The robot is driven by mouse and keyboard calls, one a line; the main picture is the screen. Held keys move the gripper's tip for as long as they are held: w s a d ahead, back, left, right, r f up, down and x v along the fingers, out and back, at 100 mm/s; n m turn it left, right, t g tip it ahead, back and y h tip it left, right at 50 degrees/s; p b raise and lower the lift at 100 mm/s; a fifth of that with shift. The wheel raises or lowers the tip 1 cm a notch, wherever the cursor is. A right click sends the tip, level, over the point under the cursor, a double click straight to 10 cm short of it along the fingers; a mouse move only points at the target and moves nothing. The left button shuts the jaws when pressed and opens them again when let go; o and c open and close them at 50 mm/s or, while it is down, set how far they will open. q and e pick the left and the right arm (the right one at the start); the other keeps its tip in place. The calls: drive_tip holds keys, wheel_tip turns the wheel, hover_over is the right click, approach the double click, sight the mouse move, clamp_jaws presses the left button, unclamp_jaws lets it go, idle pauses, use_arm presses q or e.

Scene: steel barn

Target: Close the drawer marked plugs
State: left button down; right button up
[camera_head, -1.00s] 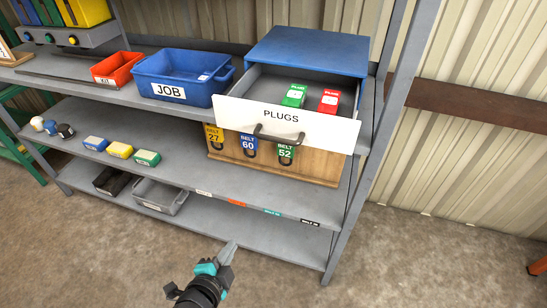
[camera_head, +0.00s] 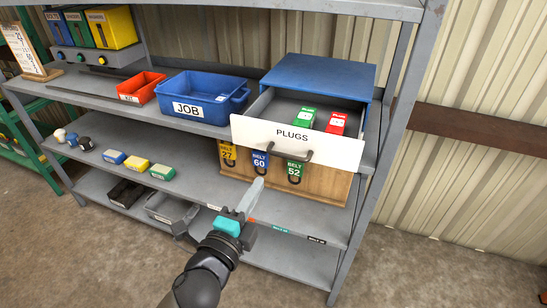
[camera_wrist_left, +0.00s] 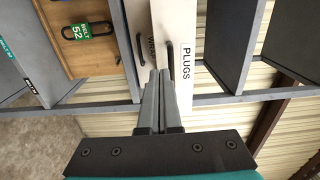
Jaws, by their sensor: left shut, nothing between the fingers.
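The drawer marked PLUGS (camera_head: 325,146) is pulled out of the blue cabinet (camera_head: 318,72) on the shelf. Its white front has a dark handle (camera_head: 291,152). Inside lie a green box (camera_head: 303,116) and a red box (camera_head: 337,122). My left gripper (camera_head: 258,187) is shut and empty, in front of the shelf and below the drawer front in the head view. In the left wrist view its fingers (camera_wrist_left: 161,75) point toward the drawer front (camera_wrist_left: 177,40), where the word PLUGS and the handle show; I cannot tell whether they touch. My right gripper is not in view.
A blue JOB bin (camera_head: 205,96) and a red bin (camera_head: 140,87) stand left of the cabinet. A wooden board (camera_head: 320,186) with hanging belt tags is below the drawer. A steel upright (camera_head: 385,130) stands to the right. Floor in front is clear.

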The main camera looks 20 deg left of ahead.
use_arm(q)
drive_tip(key=w, duration=1)
drive_tip(key=shift+d+p, duration=0.15)
drive_tip(key=shift+p, duration=0.25)
